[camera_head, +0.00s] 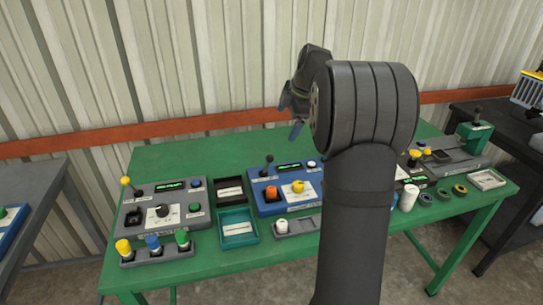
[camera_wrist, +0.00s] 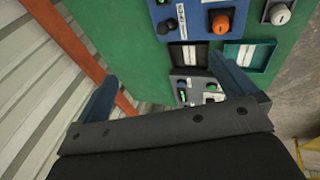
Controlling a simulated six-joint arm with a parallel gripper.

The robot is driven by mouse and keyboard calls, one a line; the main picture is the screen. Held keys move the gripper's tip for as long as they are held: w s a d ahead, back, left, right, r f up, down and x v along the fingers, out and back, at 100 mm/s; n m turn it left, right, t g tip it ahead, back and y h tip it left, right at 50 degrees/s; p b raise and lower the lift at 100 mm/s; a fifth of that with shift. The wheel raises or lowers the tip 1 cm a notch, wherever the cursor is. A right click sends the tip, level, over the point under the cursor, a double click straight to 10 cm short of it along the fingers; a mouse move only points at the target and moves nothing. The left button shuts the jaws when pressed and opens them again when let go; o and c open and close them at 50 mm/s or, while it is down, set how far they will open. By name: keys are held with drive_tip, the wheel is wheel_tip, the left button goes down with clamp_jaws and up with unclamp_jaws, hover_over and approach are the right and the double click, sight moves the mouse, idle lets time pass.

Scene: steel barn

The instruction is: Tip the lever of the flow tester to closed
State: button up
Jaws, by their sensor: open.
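I cannot read which panel is the flow tester. A grey panel (camera_head: 165,205) at the table's left has a yellow-tipped lever (camera_head: 126,182). A blue panel (camera_head: 285,190) in the middle has a black lever (camera_head: 268,160); this lever also shows in the wrist view (camera_wrist: 168,25). My gripper (camera_head: 291,115) is open and empty, high above the back of the table, apart from all the panels. In the wrist view its two bluish fingers (camera_wrist: 163,68) are spread wide. My arm hides the table's middle right.
A dark tray (camera_head: 230,188) and a teal tray (camera_head: 238,228) lie between the grey and blue panels. A rack with yellow, blue and green knobs (camera_head: 154,256) stands at the front left. A red-brown rail (camera_head: 190,125) runs along the corrugated wall behind the green table (camera_head: 285,262).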

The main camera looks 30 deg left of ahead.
drive_tip(key=shift+s+d+r, duration=0.1)
drive_tip(key=shift+d+r, duration=0.15)
drive_tip(key=shift+r, duration=0.4)
